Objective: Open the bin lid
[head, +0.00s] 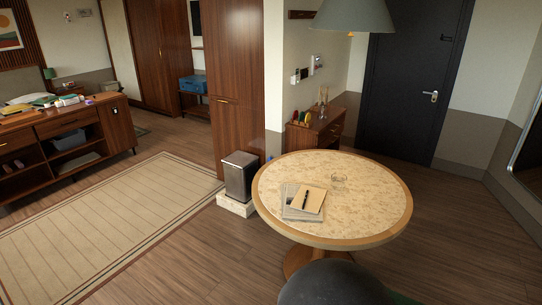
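A dark grey metal bin (237,180) stands upright on a low pale block (235,206), against the end of the tall wooden cabinet. It is left of the round table in the head view. Its flat top, the lid (240,159), looks closed. The table's left edge is close beside the bin. Neither of my grippers is in the head view.
The round table (278,231) with a notepad, pen and small glass is in the middle right. A dark rounded chair back (330,284) is at the bottom. A striped rug (100,230) and open floor lie left of the bin. A lamp hangs above the table.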

